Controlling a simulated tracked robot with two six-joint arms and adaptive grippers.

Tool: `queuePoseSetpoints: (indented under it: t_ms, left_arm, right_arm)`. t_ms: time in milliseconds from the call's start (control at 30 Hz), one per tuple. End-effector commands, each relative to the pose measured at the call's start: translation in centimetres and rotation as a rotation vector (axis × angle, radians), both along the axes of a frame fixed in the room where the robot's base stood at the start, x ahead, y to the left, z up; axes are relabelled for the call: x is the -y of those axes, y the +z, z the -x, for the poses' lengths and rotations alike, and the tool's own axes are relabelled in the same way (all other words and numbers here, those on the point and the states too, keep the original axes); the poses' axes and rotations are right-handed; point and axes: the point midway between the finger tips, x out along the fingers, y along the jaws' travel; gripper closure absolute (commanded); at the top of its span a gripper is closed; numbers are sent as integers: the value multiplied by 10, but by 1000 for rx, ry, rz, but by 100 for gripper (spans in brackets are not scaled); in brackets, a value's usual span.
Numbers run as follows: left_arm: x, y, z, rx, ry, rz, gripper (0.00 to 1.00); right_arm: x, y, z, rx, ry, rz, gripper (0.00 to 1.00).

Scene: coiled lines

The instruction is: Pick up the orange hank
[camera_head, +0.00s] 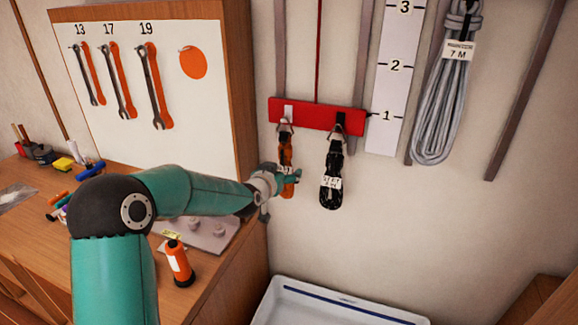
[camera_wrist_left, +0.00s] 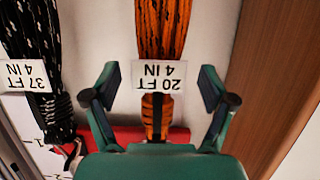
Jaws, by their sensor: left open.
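The orange hank (camera_head: 286,151) hangs from a hook on the red rail (camera_head: 317,117) on the wall. Its white tag reads 20 FT 4 IN in the left wrist view, where the orange and black cord (camera_wrist_left: 161,35) runs up between my fingers. My left gripper (camera_head: 284,183) is at the hank's lower part in the head view. In the left wrist view my left gripper (camera_wrist_left: 158,88) is open, one finger on each side of the hank, with gaps showing on both sides. My right gripper is not in view.
A black hank (camera_head: 332,180) tagged 37 FT 4 IN hangs close to the right on the same rail. A grey hank (camera_head: 446,100) tagged 7 M hangs farther right. A wooden cabinet side (camera_head: 240,90) stands close on the left. A white tray (camera_head: 335,307) lies below.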

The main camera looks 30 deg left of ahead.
Motion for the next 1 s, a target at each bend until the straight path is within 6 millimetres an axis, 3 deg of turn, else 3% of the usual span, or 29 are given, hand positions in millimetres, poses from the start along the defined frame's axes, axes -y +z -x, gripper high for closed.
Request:
queuePoseSetpoints:
  t_ms: [200,467,900,1000]
  left_arm:
    - [-5,-7,-24,-1,0,1,17]
    - [-6,-8,-27,1,0,1,17]
    - [-5,-8,-27,1,-1,1,87]
    - [-6,-7,-27,3,0,0,90]
  right_arm:
    - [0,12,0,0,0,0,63]
    - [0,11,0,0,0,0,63]
    - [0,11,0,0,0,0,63]
    - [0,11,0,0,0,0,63]
